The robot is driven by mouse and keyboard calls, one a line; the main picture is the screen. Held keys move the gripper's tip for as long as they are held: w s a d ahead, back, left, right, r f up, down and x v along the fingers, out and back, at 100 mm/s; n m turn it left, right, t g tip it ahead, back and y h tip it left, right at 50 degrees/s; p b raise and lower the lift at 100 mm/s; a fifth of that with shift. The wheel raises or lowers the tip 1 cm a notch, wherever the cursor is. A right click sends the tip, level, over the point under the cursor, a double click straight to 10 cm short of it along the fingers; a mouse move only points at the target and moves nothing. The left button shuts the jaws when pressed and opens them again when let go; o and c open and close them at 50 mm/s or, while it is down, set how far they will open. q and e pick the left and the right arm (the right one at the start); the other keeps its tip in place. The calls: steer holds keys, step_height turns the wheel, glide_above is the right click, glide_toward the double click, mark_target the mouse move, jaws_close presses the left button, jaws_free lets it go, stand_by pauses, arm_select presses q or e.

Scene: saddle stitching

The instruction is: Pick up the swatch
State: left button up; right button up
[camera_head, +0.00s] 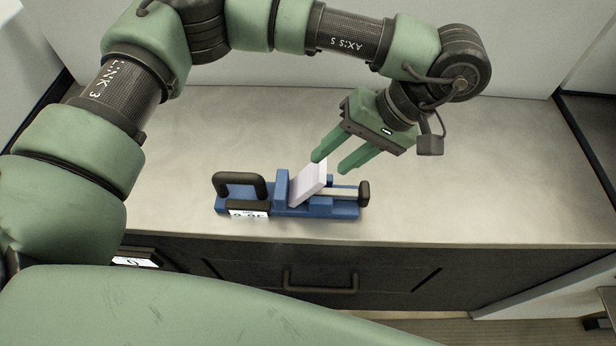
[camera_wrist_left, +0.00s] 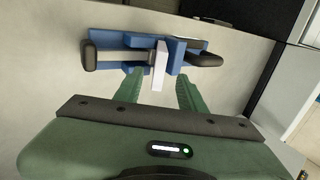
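The swatch (camera_head: 308,185) is a pale lavender-white flat piece standing tilted in a blue clamp-like fixture (camera_head: 343,210) on the counter. It also shows in the left wrist view (camera_wrist_left: 159,66) as a narrow pale strip, seen edge-on. My left gripper (camera_head: 330,162) is open, with its green fingers reaching down toward the swatch's upper end. In the left wrist view, the fingertips (camera_wrist_left: 160,74) appear on either side of the swatch, with gaps on both sides. Whether they are level with it in depth is hard to tell. My right gripper is not in view.
The fixture has a black handle (camera_head: 240,184) at left, a black knob (camera_head: 364,193) at right and a white label (camera_head: 249,213) in front. The grey counter (camera_head: 470,170) is clear around it. A dark drawer front with a handle (camera_head: 320,284) lies below the counter edge.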

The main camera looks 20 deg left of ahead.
mark_target(323, 169)
arm_select(q)
steer(key=p+x, duration=0.2)
steer(key=x, duration=0.3)
steer(key=shift+s+a+f, duration=0.15)
steer(key=shift+f, duration=0.15)
steer(key=shift+a+f, duration=0.15)
steer(key=shift+f, duration=0.15)
jaws_close()
